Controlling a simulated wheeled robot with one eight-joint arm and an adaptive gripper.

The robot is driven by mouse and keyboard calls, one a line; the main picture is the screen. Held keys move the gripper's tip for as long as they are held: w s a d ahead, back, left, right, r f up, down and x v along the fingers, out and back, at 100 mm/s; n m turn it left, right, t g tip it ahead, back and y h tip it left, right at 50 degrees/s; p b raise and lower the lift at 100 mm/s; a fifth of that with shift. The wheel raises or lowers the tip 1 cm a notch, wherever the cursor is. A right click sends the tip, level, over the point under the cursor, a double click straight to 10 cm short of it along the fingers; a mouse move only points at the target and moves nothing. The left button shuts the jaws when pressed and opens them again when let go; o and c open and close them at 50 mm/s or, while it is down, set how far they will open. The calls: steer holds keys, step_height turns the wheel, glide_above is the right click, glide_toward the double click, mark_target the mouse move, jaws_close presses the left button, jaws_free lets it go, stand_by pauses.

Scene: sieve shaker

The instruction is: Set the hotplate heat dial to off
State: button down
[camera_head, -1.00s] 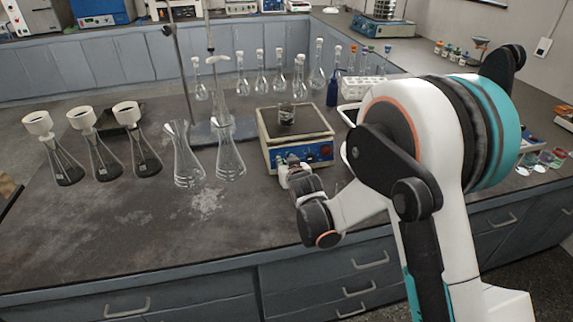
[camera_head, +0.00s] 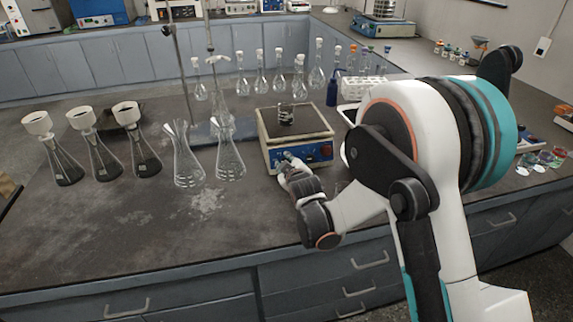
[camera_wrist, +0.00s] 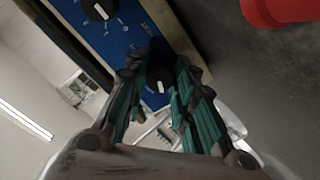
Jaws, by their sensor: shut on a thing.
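The hotplate (camera_head: 263,126) has a pale body, a dark top and a blue front panel (camera_head: 307,158). My gripper (camera_head: 285,160) is at the left part of that panel. In the wrist view my gripper (camera_wrist: 162,76) is shut on a black dial (camera_wrist: 160,92) with a white pointer mark, partly hidden between the fingers. A second black dial (camera_wrist: 100,9) with a white pointer sits apart from the fingers on the blue panel. Which one is the heat dial I cannot read.
A small beaker (camera_head: 286,116) with dark contents stands on the hotplate. Two flasks (camera_head: 187,165) stand left of it, and three flasks with white funnels (camera_head: 63,166) farther left. A red object (camera_wrist: 275,9) shows in the wrist view. The bench front-left is clear.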

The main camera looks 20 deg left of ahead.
steer(key=shift+n, duration=0.9)
steer(key=c, duration=1.3)
jaws_free()
steer(key=v, duration=1.2)
steer(key=shift+f, duration=0.1)
